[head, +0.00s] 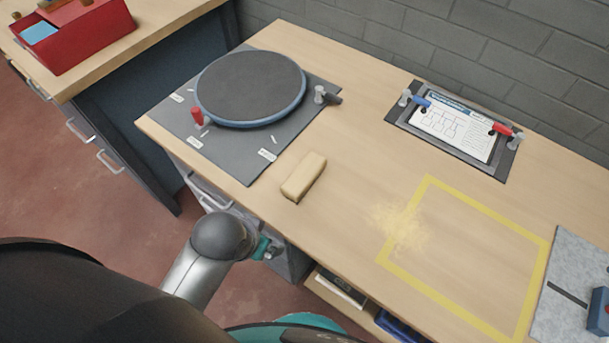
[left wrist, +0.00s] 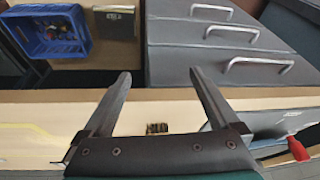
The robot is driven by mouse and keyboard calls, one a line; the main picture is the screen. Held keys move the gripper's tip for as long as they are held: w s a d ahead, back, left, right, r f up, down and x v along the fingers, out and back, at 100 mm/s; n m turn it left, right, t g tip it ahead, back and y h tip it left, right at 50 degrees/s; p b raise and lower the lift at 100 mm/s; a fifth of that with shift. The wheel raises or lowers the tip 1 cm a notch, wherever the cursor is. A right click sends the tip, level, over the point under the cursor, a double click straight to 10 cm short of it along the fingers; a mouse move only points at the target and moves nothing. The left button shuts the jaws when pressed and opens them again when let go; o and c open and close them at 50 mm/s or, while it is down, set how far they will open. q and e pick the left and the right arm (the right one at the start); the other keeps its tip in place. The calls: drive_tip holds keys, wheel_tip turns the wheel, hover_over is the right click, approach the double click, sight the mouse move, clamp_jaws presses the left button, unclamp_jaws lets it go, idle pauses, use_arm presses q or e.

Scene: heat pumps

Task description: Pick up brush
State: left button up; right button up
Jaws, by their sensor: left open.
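The brush appears to be a pale wooden block (head: 303,177) lying on the workbench, close to its front edge, in the head view. In the left wrist view a small brown bristly piece (left wrist: 157,128), seemingly the brush, shows between the bases of my left gripper's fingers. My left gripper (left wrist: 159,76) is open, with nothing clasped between its fingers. In the head view my left arm reaches in front of the bench edge, below the brush, and its fingers are mostly hidden. My right gripper is in neither view.
The workbench (head: 345,215) has a round turntable (head: 250,85) left of the brush. A clamped sheet (head: 455,130) lies at the back. A yellow taped square (head: 405,268) with scattered dust is to the right. Drawers (left wrist: 225,65) and a blue crate (left wrist: 50,32) sit below the bench.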

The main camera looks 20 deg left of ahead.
use_arm(q)
drive_tip(key=w+d+r+m+t+h, duration=0.1)
drive_tip(key=w+d+r+m+t, duration=0.15)
drive_tip(key=w+r+t, duration=0.7)
drive_tip(key=w+d+r+m+t+h, duration=0.15)
drive_tip(key=w+d+r+t, duration=0.3)
drive_tip(key=w+r, duration=1)
drive_tip(key=s+d+r+m+t+h, duration=0.1)
drive_tip(key=s+d+r+m+h, duration=0.2)
drive_tip(key=d+r+m+h, duration=0.3)
drive_tip(key=s+d+r+m+h, duration=0.25)
drive_tip(key=r+m+h, duration=0.25)
drive_tip(key=r, duration=0.4)
drive_tip(key=s+d+m+g+h, duration=0.75)
drive_tip(key=d+m+g, duration=0.25)
drive_tip(key=m+g, duration=0.45)
drive_tip(key=m+g+y+b, duration=0.1)
drive_tip(key=m+g+y, duration=0.5)
drive_tip(key=y, duration=1.5)
hover_over(305, 172)
drive_tip(key=shift+m+t, duration=0.85)
drive_tip(key=shift+m, duration=0.1)
wheel_tip(305, 172, down, 29)
drive_tip(key=shift+w+f, duration=0.15)
drive_tip(key=shift+f+b, duration=0.7)
drive_tip(key=shift+f, duration=2.4)
drive_tip(key=shift+r, duration=0.1)
clamp_jaws()
